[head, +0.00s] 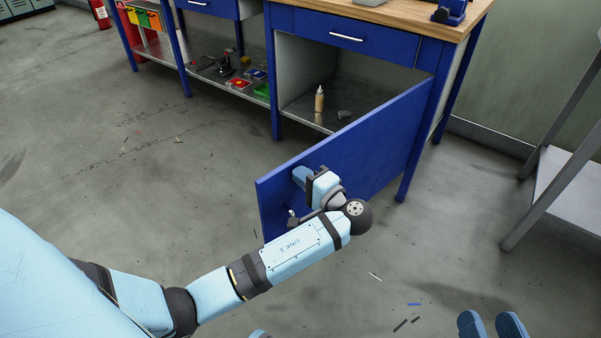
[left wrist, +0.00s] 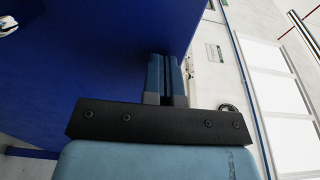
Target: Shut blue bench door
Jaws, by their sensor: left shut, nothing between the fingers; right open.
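The blue bench door (head: 362,150) stands wide open, swung out from the bench's right-hand compartment. It is hinged at the right, near the front leg. My left gripper (head: 300,176) is shut and empty, at the door's near face close to its free edge. In the left wrist view the shut fingers (left wrist: 167,78) lie close beside the blue door panel (left wrist: 85,55); whether they touch it I cannot tell. A small dark fitting (head: 292,219) shows low on the door, partly behind my arm. My right gripper (head: 491,324) is open and empty at the bottom edge.
The open compartment holds a small bottle (head: 319,99) on its grey floor. Blue drawers (head: 345,36) sit above it. A lower shelf (head: 235,88) at left carries trays and tools. A grey metal stand (head: 570,190) is at right. The floor around the door has small scraps.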

